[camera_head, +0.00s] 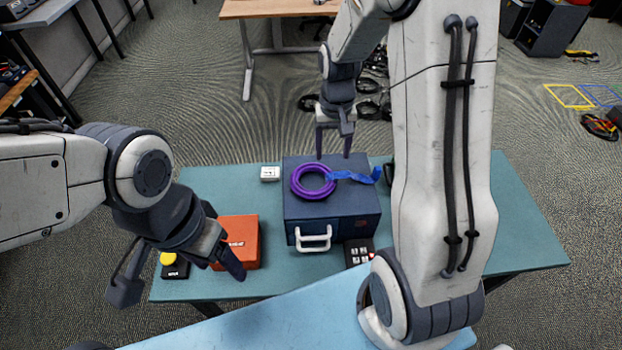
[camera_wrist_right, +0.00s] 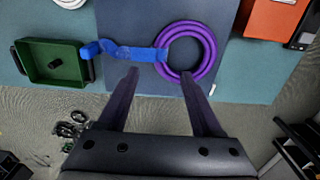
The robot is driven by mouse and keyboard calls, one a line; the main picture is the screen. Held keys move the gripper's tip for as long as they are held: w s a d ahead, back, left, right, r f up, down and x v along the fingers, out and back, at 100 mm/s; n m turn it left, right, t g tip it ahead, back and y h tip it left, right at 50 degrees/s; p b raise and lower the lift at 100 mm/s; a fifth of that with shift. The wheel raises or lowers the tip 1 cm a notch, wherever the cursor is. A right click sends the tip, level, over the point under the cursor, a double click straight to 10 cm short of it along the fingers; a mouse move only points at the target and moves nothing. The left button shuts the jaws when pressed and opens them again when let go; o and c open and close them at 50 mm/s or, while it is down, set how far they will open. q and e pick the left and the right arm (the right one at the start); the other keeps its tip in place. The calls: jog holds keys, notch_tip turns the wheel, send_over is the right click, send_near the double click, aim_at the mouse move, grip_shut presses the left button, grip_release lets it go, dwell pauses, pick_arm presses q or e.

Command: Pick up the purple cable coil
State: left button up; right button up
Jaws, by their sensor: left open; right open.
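The purple cable coil (camera_head: 312,195) lies flat on top of a dark blue box (camera_head: 300,208) with a white handle. A blue strap (camera_head: 352,177) runs from the coil across the box top. In the right wrist view the coil (camera_wrist_right: 216,50) and the strap (camera_wrist_right: 125,51) lie beyond the fingertips. My right gripper (camera_head: 333,153) is open and empty at the far edge of the box, pointing down; its fingers also show in the right wrist view (camera_wrist_right: 160,76). My left gripper (camera_head: 182,268) is open and empty at the left, beside an orange box.
The orange box (camera_head: 240,235) stands left of the blue box. A green tray (camera_wrist_right: 50,65) shows in the right wrist view.

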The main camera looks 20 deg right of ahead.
aim_at(330, 176)
notch_tip(330, 176, down, 9)
jog(key=shift+s+a+p, duration=0.1)
jog(key=shift+a+p, duration=0.05)
jog(key=shift+p, duration=0.55)
grip_shut()
